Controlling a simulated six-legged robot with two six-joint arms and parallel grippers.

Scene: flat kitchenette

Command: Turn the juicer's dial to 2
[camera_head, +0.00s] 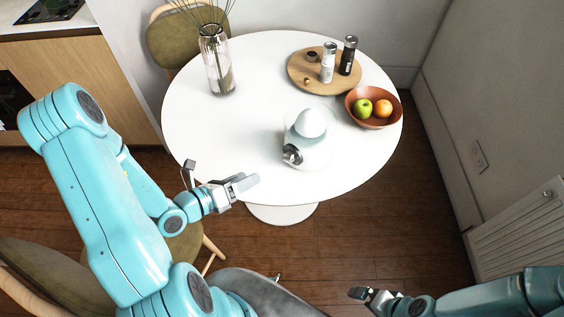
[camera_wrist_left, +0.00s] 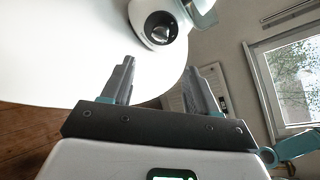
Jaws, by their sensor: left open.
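The juicer (camera_head: 310,150) is a white and pale blue machine with a rounded white top, standing near the front edge of the round white table (camera_head: 240,130). Its dark, silvery dial (camera_head: 291,155) faces front left; the number it points to cannot be read. In the left wrist view the juicer's dial (camera_wrist_left: 160,28) shows beyond the fingers. My left gripper (camera_head: 246,183) is open and empty, at the table's front edge, left of the dial and apart from it. My right gripper (camera_head: 358,293) is low at the bottom right, away from the table; its jaws are unclear.
A brown bowl (camera_head: 353,108) with a green apple and an orange fruit stands right of the juicer. A round wooden board (camera_head: 300,77) with two shakers is behind. A glass vase (camera_head: 216,62) stands at the back left. The tabletop left of the juicer is clear.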

